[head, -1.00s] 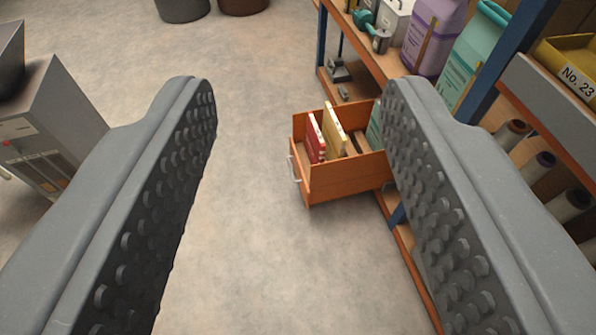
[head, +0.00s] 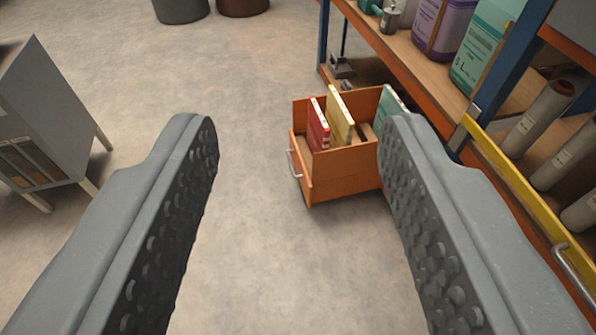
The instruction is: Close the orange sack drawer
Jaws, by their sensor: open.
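The orange drawer (head: 345,178) stands pulled out from under the shelf on the right, ahead of my gripper. A silver handle (head: 293,164) is on its left-facing front. Inside it stand a red book-like item (head: 318,126), a yellow one (head: 340,115) and a green one (head: 391,102). My gripper (head: 298,140) is open and empty, with its two grey studded fingers wide apart. The drawer shows between the fingertips, nearer the right one, which covers part of its right end. I see no contact between them.
A wooden shelf (head: 405,55) with purple (head: 446,28) and teal (head: 487,45) containers runs along the right. A yellow drawer edge with a handle (head: 572,268) is at lower right. A grey cabinet (head: 55,120) stands left. The floor (head: 250,230) between is clear.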

